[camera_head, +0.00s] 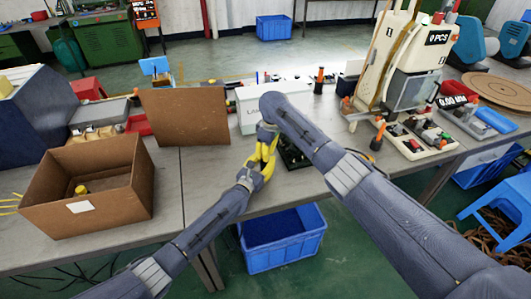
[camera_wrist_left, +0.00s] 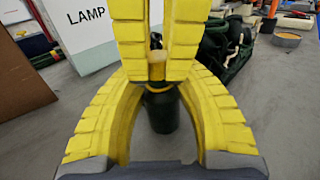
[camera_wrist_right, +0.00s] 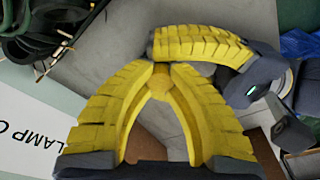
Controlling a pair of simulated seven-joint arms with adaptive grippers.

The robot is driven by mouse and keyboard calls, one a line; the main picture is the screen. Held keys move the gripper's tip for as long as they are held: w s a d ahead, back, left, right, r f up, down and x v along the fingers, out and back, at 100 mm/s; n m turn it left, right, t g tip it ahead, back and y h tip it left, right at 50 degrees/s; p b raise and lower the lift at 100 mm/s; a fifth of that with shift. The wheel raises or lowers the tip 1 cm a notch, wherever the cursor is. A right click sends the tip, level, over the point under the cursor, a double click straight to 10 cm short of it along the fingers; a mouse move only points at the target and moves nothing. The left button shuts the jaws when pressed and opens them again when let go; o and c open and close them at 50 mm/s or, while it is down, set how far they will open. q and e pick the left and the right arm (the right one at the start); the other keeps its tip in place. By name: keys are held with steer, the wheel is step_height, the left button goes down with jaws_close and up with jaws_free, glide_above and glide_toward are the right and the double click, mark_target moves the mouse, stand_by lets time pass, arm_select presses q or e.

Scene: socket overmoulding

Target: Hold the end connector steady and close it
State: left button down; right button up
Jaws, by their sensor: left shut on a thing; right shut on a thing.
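My left gripper (camera_head: 262,168) and my right gripper (camera_head: 266,137) meet over the table near its front edge, and their yellow fingers crowd together. In the left wrist view, my left gripper (camera_wrist_left: 157,78) has its fingers around a small tan-yellow piece, which I take as the end connector (camera_wrist_left: 157,70). A dark cylinder with a yellow ring shows below it; whether it is part of the connector is unclear. In the right wrist view, my right gripper (camera_wrist_right: 160,75) is closed around a round yellow end (camera_wrist_right: 159,86). Fingers hide most of the connector.
A white carton marked LAMP (camera_head: 248,112) stands just behind the grippers. An open cardboard box (camera_head: 65,208) holding a small yellow piece (camera_head: 81,189) stands at left. Dark coiled cables (camera_wrist_right: 40,35) lie near the grippers. A machine (camera_head: 405,55) stands at right. Bare tabletop (camera_head: 200,170) shows left of the grippers.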

steer(key=shift+f, duration=0.25)
steer(key=o, duration=0.7)
steer(key=shift+c, duration=0.2)
steer(key=shift+r, duration=2.3)
